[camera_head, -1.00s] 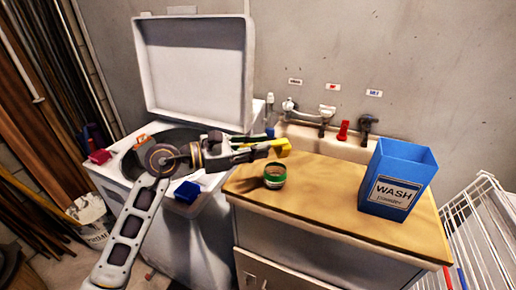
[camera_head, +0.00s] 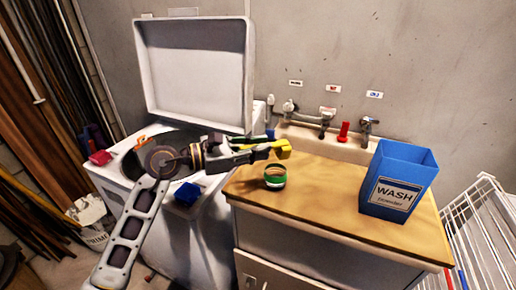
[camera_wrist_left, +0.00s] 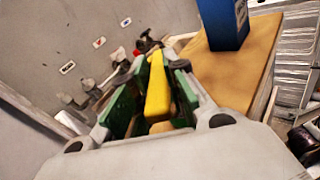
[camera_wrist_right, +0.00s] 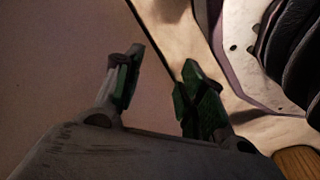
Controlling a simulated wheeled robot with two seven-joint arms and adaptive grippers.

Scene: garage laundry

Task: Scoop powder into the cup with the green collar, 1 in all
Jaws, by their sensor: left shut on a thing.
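The cup with the green collar (camera_head: 275,177) stands upright on the left part of the wooden counter in the head view. My left gripper (camera_head: 270,150) is shut on a yellow scoop (camera_head: 284,147), held above the counter just behind and above the cup. The yellow scoop (camera_wrist_left: 157,90) also shows between the green fingers in the left wrist view; whether it holds powder cannot be seen. The blue WASH powder box (camera_head: 398,180) stands on the right part of the counter, its inside hidden. My right gripper (camera_wrist_right: 155,82) shows only in the right wrist view, its fingers apart and empty.
The wooden counter (camera_head: 330,200) is clear between cup and box. A sink with taps (camera_head: 326,120) and a red item (camera_head: 343,131) lies behind. A white wire rack (camera_head: 485,230) is at right.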

